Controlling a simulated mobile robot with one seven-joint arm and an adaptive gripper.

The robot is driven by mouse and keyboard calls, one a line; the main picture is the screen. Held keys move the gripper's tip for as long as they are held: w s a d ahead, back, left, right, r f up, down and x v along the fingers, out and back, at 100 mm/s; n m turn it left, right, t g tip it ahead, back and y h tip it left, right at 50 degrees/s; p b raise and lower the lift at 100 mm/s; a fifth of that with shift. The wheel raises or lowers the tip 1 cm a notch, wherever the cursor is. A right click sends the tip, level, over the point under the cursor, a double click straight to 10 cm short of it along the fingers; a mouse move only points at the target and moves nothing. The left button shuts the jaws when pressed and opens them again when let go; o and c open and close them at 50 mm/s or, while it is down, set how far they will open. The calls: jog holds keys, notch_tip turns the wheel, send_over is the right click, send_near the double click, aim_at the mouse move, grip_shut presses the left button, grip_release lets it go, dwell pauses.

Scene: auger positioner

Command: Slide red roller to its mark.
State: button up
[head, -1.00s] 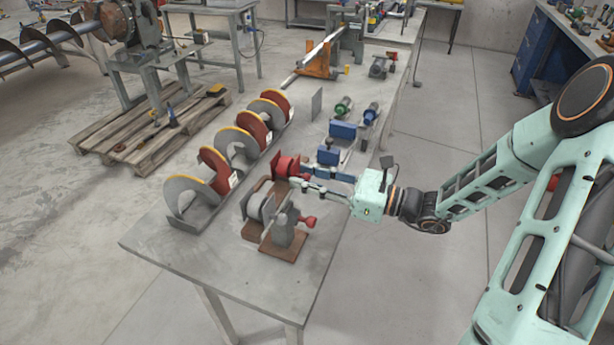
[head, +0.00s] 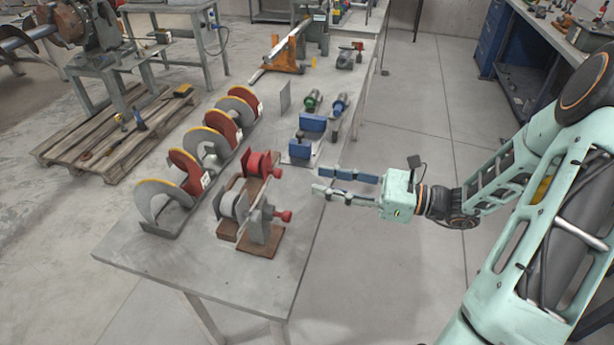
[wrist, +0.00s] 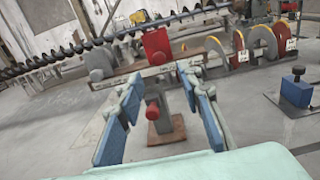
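The red roller (head: 260,163) sits at the far end of a small rail fixture on the grey table. It shows upright in the wrist view (wrist: 157,47), beyond my fingers. A grey roller (head: 235,204) sits at the nearer end of the fixture, and at left in the wrist view (wrist: 101,62). A grey stand with a red knob (head: 284,215) is on the fixture's near right side. My gripper (head: 322,181) is open and empty, right of the red roller and apart from it. I cannot make out the roller's mark.
A row of red and grey auger discs (head: 186,165) stands left of the fixture. Blue blocks (head: 302,146) and rollers with green and blue ends stand farther back on the table (head: 270,275). The table's near end is clear.

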aim_at(281, 173)
jog(key=shift+s+d, duration=0.2)
jog(key=shift+d, duration=0.25)
jog(key=p+x, duration=0.3)
jog(key=x, duration=0.9)
jog(key=shift+c, duration=0.2)
grip_shut()
